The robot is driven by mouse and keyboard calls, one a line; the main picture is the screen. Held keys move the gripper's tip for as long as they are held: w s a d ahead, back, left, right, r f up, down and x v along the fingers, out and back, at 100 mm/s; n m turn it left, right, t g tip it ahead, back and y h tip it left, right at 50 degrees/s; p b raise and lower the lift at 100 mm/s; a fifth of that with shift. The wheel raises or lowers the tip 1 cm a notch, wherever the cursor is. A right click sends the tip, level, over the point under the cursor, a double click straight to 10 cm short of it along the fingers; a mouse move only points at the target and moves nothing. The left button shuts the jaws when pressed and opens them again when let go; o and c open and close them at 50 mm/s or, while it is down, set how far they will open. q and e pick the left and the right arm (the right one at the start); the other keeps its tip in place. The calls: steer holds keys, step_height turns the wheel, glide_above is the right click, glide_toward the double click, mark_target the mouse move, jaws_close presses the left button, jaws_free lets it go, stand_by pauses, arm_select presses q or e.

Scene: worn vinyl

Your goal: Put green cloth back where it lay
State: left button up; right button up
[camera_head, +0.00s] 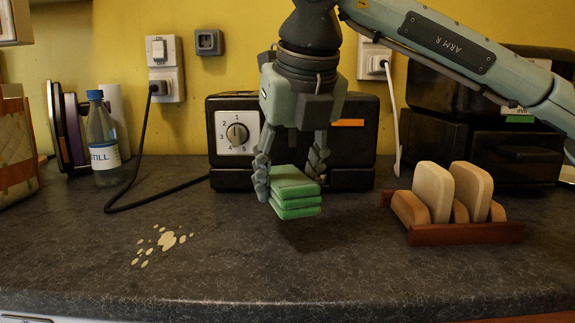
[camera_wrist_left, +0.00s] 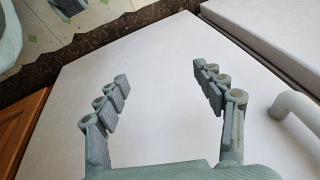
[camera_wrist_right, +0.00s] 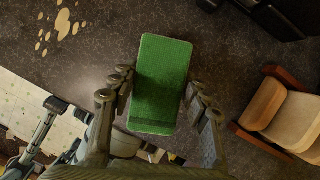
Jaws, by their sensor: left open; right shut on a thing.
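The green cloth (camera_head: 296,191) is folded into a thick stack of layers. My right gripper (camera_head: 290,180) is shut on it and holds it above the dark worktop, in front of the black toaster. The cloth also shows in the right wrist view (camera_wrist_right: 160,85), lying between the fingers of my right gripper (camera_wrist_right: 158,100). My left gripper (camera_wrist_left: 160,85) is open and empty in the left wrist view, over a plain white surface. It is not seen in the head view.
Cream-coloured spill spots (camera_head: 167,240) lie on the worktop (camera_head: 340,270) at front left. A rack with bread-like slices (camera_head: 460,234) stands at right. The toaster (camera_head: 360,150), a bottle (camera_head: 102,140) and a black cable (camera_head: 140,207) are behind. The front middle is clear.

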steer(key=shift+w, duration=0.1)
steer(key=shift+s+r, duration=0.1)
steer(key=shift+s, duration=0.1)
arm_select(q)
steer(key=shift+r, duration=0.1)
arm_select(e)
steer(key=shift+f+b, duration=0.3)
steer(key=shift+f, duration=0.2)
steer(key=shift+f+b, duration=0.75)
steer(key=shift+f, duration=0.6)
arm_select(q)
step_height(320, 180, up, 6)
steer(key=d+t+b, duration=0.1)
steer(key=shift+r, duration=0.25)
arm_select(e)
steer(key=shift+f, duration=1.1)
arm_select(q)
steer(key=shift+s, duration=0.1)
